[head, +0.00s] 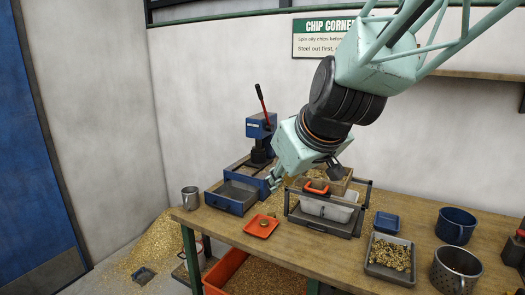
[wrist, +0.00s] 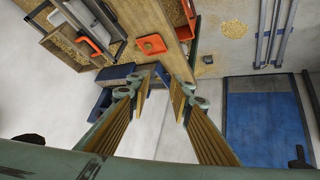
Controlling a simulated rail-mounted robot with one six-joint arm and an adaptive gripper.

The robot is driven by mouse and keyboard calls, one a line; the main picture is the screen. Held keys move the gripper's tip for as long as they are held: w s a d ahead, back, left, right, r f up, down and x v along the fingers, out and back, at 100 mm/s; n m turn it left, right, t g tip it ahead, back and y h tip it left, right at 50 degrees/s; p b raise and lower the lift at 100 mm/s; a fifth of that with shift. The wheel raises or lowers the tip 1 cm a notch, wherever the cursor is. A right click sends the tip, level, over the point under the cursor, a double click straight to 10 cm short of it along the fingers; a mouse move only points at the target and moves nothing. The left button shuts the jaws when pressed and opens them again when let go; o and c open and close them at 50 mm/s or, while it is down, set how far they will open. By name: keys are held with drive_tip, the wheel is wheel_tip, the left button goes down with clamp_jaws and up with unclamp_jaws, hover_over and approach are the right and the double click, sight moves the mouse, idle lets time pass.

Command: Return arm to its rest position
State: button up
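My gripper (head: 274,180) is at the end of my pale green arm, in the middle of the head view, beside the blue press and above the bench. In the wrist view my gripper (wrist: 161,88) shows its two ribbed fingers standing apart, with nothing between them. The lower part of the gripper is small and partly lost against the bench clutter in the head view.
A blue press (head: 260,127) with a red lever stands at the back. A grey rack with a white bin (head: 328,208), an orange dish (head: 262,226), a tray of brass pieces (head: 390,257) and a blue pot (head: 455,226) are on the bench (head: 325,247). Chips (head: 155,243) cover the floor at left.

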drive_tip(key=s+d+m+g+h, duration=0.1)
drive_tip(key=s+d, duration=0.4)
drive_tip(key=s, duration=0.7)
drive_tip(key=s+d+m+g, duration=0.1)
drive_tip(key=s+d+m, duration=0.2)
drive_tip(key=s, duration=0.9)
drive_tip(key=s+d+f+m+g+h, duration=0.1)
drive_tip(key=s+d+m+g, duration=0.1)
drive_tip(key=s+d, duration=0.6)
drive_tip(key=s, duration=0.4)
drive_tip(key=shift+s+h, duration=0.15)
drive_tip(key=shift+h, duration=0.15)
drive_tip(key=shift+d, duration=0.15)
